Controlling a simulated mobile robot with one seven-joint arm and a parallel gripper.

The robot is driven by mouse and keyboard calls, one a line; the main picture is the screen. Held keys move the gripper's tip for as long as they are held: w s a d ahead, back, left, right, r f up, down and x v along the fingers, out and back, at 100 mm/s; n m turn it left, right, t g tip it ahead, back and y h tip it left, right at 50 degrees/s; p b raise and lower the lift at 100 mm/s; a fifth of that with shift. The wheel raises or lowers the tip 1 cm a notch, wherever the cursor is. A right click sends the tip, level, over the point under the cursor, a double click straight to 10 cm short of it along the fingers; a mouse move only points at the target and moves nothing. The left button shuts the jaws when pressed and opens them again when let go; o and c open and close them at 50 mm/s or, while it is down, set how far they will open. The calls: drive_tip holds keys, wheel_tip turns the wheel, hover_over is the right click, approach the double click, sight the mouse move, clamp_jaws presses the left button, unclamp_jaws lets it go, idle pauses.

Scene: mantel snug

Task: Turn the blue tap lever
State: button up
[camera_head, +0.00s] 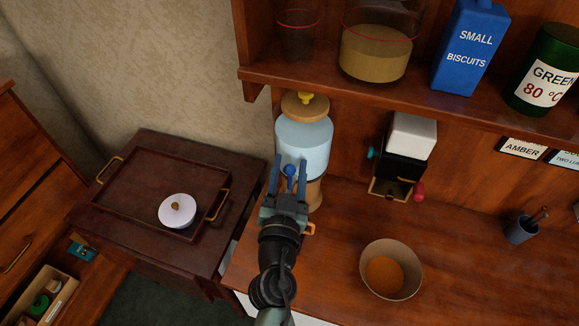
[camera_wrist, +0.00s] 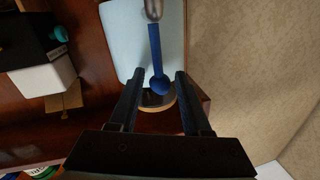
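The blue tap lever (camera_wrist: 156,62) is a thin blue bar with a round knob end, on the front of a pale blue water dispenser (camera_head: 305,140). In the head view its blue knob (camera_head: 290,170) shows between my fingers. My gripper (camera_head: 289,160) is open, with one finger on each side of the knob. In the wrist view my fingers (camera_wrist: 153,76) are also apart, with visible gaps on both sides of the knob. The dispenser stands on a wooden base and has a wooden lid with a yellow knob. The tap's spout is mostly hidden by my gripper in the head view.
A black-and-white wall device (camera_head: 405,150) with teal and red knobs hangs right of the dispenser. A bowl of orange-brown powder (camera_head: 391,252) stands on the counter. A shelf (camera_head: 430,97) with containers overhangs it.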

clamp_jaws()
idle(1.2)
